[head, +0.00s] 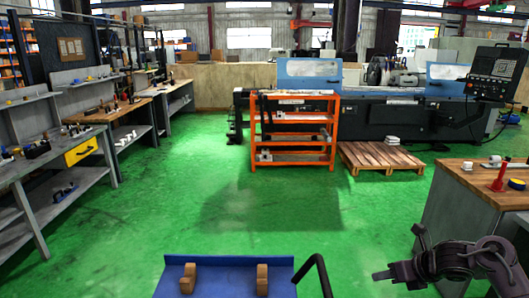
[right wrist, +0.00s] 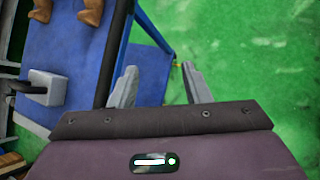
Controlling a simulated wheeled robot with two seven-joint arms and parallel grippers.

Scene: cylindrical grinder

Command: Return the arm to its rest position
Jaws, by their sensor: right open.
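My right arm comes in from the lower right of the head view, and its dark gripper (head: 398,258) is above the green floor, between the blue cart (head: 225,283) and the wooden-topped bench (head: 470,190). In the right wrist view the two grey fingers of the right gripper (right wrist: 159,72) stand apart with nothing between them. The blue cart (right wrist: 75,75) lies beyond and to the left of the fingers there. My left gripper is not in view.
The cart carries two brown blocks (head: 188,279) and has a black handle (head: 321,272) on its right, close to my right gripper. An orange rack (head: 293,142), a pallet (head: 380,157) and the grinder (head: 370,115) stand farther back. The middle floor is clear.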

